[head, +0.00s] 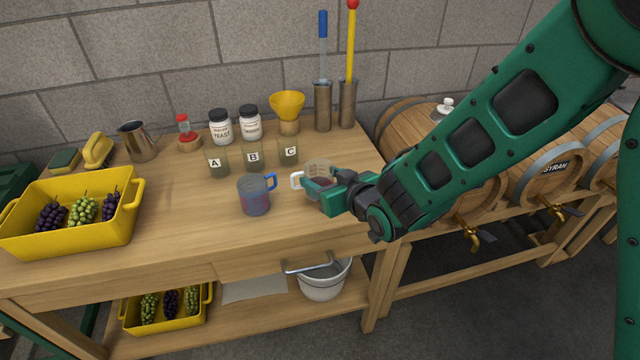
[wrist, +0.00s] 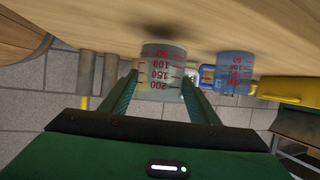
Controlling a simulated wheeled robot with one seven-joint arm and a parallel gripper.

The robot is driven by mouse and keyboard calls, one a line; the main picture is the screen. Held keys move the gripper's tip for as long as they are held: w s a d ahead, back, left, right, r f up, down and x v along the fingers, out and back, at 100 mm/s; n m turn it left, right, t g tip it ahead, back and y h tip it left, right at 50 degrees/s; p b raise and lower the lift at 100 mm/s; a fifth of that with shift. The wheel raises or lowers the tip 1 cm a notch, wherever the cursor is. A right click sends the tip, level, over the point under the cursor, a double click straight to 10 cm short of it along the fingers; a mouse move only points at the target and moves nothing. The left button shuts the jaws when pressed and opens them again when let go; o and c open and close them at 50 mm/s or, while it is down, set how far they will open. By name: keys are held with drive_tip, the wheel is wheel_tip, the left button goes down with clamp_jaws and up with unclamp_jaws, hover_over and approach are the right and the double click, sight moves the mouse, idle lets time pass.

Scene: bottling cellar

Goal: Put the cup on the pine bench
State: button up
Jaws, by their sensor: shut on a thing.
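A clear measuring cup with a white handle (head: 318,168) is between the fingers of my gripper (head: 324,190), over the right part of the pine bench (head: 180,215). In the wrist view the held cup (wrist: 162,75) shows red graduations, with a finger on either side. I cannot tell whether its base touches the bench. A bluish measuring cup with a blue handle (head: 253,197) stands on the bench just left of the held cup; it also shows in the wrist view (wrist: 233,75).
Jars labelled A (head: 217,163), B (head: 254,156) and C (head: 288,152) stand behind the cups. A yellow grape crate (head: 75,243) is at the left. A yellow funnel (head: 287,105) is at the back. The bench's front middle is clear. Barrels (head: 410,125) stand at right.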

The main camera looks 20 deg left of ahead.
drive_tip(key=shift+f, duration=1)
drive_tip(key=shift+f, duration=0.15)
drive_tip(key=o, duration=1.1)
drive_tip(key=shift+o, duration=0.2)
drive_tip(key=v, duration=0.7)
drive_tip(key=shift+s+d+r, duration=0.15)
drive_tip(key=shift+s+r, duration=0.05)
drive_tip(key=shift+r, duration=0.05)
drive_tip(key=shift+w+d, duration=0.1)
